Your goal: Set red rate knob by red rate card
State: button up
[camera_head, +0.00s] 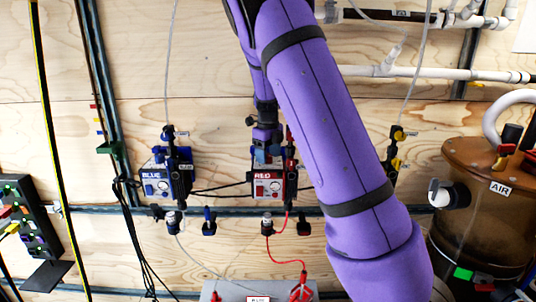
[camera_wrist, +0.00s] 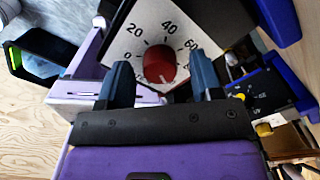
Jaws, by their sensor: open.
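The red rate knob (camera_wrist: 160,66) is a round red knob on a white dial plate (camera_wrist: 140,40) marked 0, 20, 40 and 60. In the wrist view the two blue-grey fingertips of my gripper (camera_wrist: 161,62) stand apart, one on each side of the knob. I cannot tell whether they touch it. In the head view my gripper (camera_head: 267,150) is at the top of the box labelled RED (camera_head: 267,184), partly hidden by my own arm. I cannot make out a red rate card; a small label (camera_head: 258,299) at the bottom edge is unreadable.
A blue box labelled BLUE (camera_head: 155,182) is mounted left of the red box. A yellow fitting (camera_head: 397,162) is to the right, past my arm. A brown tank marked AIR (camera_head: 480,190) stands at the far right. Red tubing and black cables hang below.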

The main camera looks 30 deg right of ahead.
aim_at(268, 155)
notch_tip(268, 155, up, 11)
dwell(0.5)
jog(key=shift+s, duration=0.1)
